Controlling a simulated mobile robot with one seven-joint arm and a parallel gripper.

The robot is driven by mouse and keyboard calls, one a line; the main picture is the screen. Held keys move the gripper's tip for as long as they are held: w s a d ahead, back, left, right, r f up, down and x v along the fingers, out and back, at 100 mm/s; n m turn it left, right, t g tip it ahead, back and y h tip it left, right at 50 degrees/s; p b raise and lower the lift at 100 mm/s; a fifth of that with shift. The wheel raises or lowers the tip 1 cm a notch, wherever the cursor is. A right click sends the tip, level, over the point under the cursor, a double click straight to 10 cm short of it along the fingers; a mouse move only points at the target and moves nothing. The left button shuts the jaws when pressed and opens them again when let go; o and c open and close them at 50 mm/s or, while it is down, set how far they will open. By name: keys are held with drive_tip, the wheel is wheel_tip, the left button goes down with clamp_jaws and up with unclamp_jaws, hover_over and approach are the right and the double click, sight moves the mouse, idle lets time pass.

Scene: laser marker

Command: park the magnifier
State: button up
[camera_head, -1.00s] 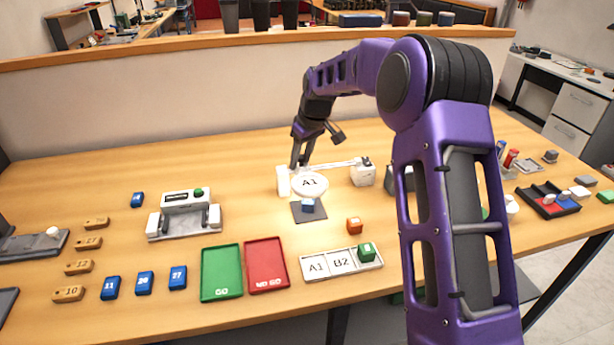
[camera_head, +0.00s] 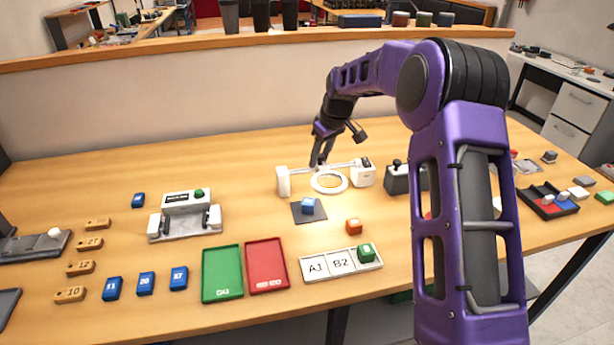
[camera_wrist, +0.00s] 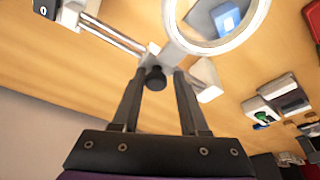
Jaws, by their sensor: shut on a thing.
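The magnifier is a white ring lens (camera_head: 329,192) on a thin white rail (camera_head: 345,164). The rail runs between a white left post (camera_head: 283,182) and a white right block (camera_head: 363,174). My gripper (camera_head: 318,164) is at the rail, just behind the ring. In the wrist view, my gripper (camera_wrist: 157,76) has its fingers on either side of the magnifier's black knob (camera_wrist: 155,79), shut on it. The ring (camera_wrist: 214,47) shows beyond the fingertips. A blue cube (camera_head: 308,206) sits on a dark pad (camera_head: 318,215) in front of the ring, to its left.
A grey device (camera_head: 398,180) stands right of the magnifier.

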sight(340, 166)
drive_tip(key=shift+w+d+f+p, duration=0.15)
drive_tip(key=shift+d+p, duration=0.05)
drive_tip(key=shift+d, duration=0.75)
drive_tip(key=shift+w+d+f+p, duration=0.15)
drive_tip(key=shift+d+f, duration=0.05)
drive_tip(key=shift+d, duration=0.8)
drive_tip(key=shift+w+d+f+p, duration=0.15)
drive_tip(key=shift+d+p, duration=0.05)
drive_tip(key=shift+d, duration=0.75)
drive_tip(key=o, duration=0.8)
drive_tip(key=shift+o, duration=0.2)
drive_tip(key=r+p, duration=0.1)
drive_tip(key=r, duration=0.1)
drive_tip(key=r+p, duration=0.2)
drive_tip(key=r, duration=0.1)
drive_tip(key=shift+w+a+r, duration=0.1)
drive_tip(key=shift+w+r, duration=0.1)
wheel_tip(340, 166, up, 2)
drive_tip(key=shift+r, duration=0.1)
